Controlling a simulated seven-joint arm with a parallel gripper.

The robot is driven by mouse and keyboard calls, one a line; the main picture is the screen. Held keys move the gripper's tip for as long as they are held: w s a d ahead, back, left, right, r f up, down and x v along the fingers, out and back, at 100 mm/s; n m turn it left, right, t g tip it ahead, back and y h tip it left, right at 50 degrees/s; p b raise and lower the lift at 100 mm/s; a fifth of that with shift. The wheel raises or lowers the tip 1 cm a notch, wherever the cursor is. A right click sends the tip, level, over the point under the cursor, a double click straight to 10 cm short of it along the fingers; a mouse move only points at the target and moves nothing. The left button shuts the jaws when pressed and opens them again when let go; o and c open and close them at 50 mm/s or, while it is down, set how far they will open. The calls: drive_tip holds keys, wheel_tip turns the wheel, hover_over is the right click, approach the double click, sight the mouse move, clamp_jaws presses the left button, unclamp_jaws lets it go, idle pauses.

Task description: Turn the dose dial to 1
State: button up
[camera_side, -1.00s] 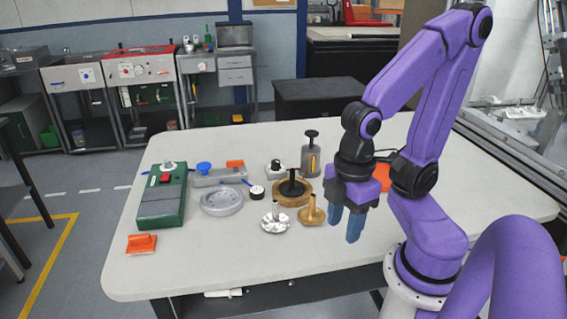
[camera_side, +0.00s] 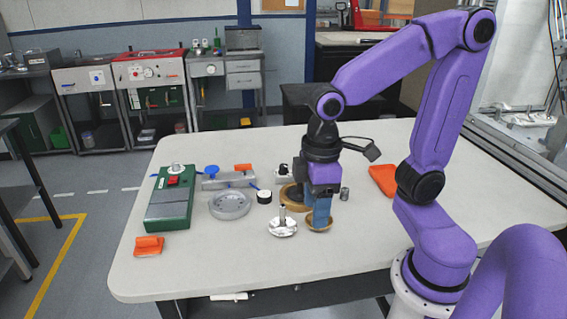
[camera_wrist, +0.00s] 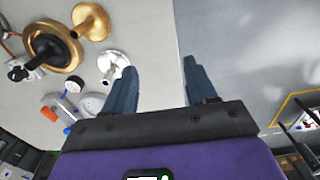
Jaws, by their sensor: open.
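No numbers can be read on any part, so I cannot tell for certain which one is the dose dial. A small round black knob with a white top (camera_side: 264,197) sits mid-table, and a silver knob (camera_side: 176,168) stands at the back of the green box (camera_side: 168,205). My gripper (camera_side: 319,222) points down, open and empty, in front of the brass flanged part (camera_side: 320,228), partly hiding it. In the wrist view my gripper (camera_wrist: 163,72) has its fingers apart over the table edge. The black-and-white knob (camera_wrist: 74,84) shows left of the fingers.
A silver flanged part (camera_side: 283,228) stands left of my gripper. A black-and-gold round base (camera_side: 292,197) is behind it, partly hidden. A grey ring dish (camera_side: 230,205) and orange block (camera_side: 149,246) lie further left. The front of the table is clear.

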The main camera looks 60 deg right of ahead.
drive_tip(key=w+d+r+m, duration=0.2)
drive_tip(key=w+r+m, duration=0.15)
drive_tip(key=w, duration=0.55)
wheel_tip(320, 180, up, 3)
drive_tip(key=m, duration=1.2)
hover_over(284, 165)
wheel_tip(284, 165, down, 16)
drive_tip(key=shift+f, duration=0.15)
drive_tip(key=shift+c, duration=0.4)
drive_tip(key=c, duration=1)
